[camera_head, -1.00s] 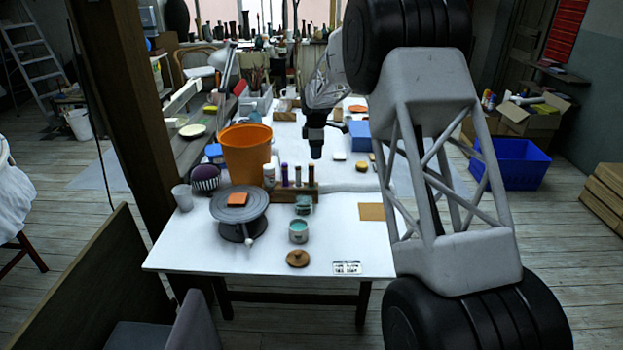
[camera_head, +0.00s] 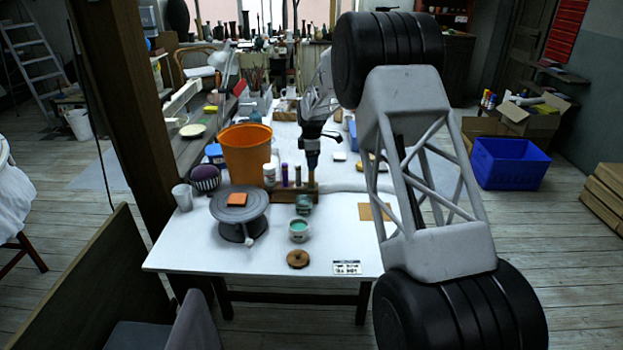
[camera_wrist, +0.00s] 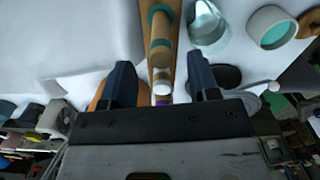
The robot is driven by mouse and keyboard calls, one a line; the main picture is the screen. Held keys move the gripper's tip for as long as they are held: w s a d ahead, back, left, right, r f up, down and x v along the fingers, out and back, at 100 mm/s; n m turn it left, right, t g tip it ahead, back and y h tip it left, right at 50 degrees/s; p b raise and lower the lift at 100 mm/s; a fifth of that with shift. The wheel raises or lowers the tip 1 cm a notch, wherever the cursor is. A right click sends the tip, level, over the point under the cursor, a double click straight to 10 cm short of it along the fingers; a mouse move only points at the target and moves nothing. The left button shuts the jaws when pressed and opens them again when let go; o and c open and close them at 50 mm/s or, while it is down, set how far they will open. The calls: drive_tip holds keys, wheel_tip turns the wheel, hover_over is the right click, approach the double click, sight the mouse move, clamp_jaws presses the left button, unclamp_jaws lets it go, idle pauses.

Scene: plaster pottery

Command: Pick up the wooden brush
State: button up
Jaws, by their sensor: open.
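My gripper (camera_head: 313,165) hangs, jaws apart, just above the right end of a wooden rack (camera_head: 290,192) on the white table. In the wrist view, my two fingers (camera_wrist: 162,82) straddle the line of the rack (camera_wrist: 146,25) and its small upright items with teal, white and purple tops. Nothing is seen held between the fingers, and contact cannot be told. I cannot make out a wooden brush for certain. A small tan thing (camera_head: 372,163), partly hidden by my arm, lies right of the gripper and is too small to identify.
An orange bucket (camera_head: 245,155) and a grey turntable (camera_head: 238,208) stand left of the rack. A glass jar (camera_head: 304,204), a teal-filled pot (camera_head: 298,231) and a round wooden lid (camera_head: 298,259) are in front. The table's front right is mostly clear.

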drive_tip(key=shift+f, duration=0.2)
hover_over(311, 187)
drive_tip(key=w, duration=0.1)
drive_tip(key=shift+w+f, duration=0.1)
drive_tip(key=shift+f, duration=2.5)
drive_tip(key=c, duration=1)
drive_tip(key=shift+r, duration=0.1)
drive_tip(key=shift+r, duration=4.9)
